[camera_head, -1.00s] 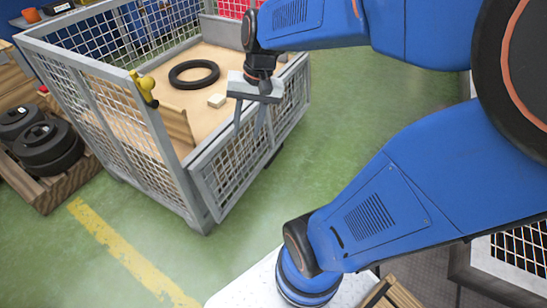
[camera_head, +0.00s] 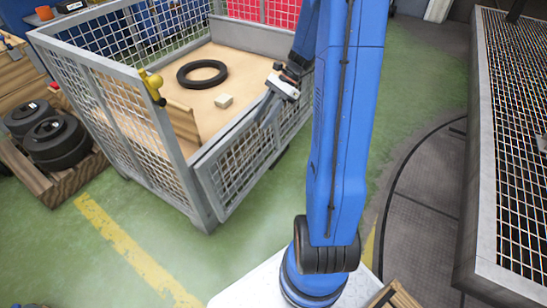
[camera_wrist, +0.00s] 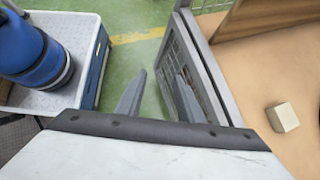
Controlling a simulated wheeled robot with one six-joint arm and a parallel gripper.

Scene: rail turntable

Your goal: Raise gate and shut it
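The gate (camera_head: 245,160) is the mesh panel on the near right side of the grey mesh cage (camera_head: 120,115). Its top rail stands much lower than the tall left wall, so the cage opens above it. The gate also shows in the wrist view (camera_wrist: 207,70). A yellow latch (camera_head: 152,84) sits on the near left post. My gripper (camera_head: 264,118) is at the gate's top rail. In the wrist view my gripper (camera_wrist: 160,97) has its two fingers apart, with green floor between them. The right finger overlaps the gate's mesh; I cannot tell whether it touches.
Inside the cage lie a black ring (camera_head: 202,73) and a pale block (camera_head: 224,100), which also shows in the wrist view (camera_wrist: 283,117). Tyres (camera_head: 52,140) stand on a wooden pallet at left. A mesh-topped platform (camera_head: 490,180) is at right. Green floor is clear in front.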

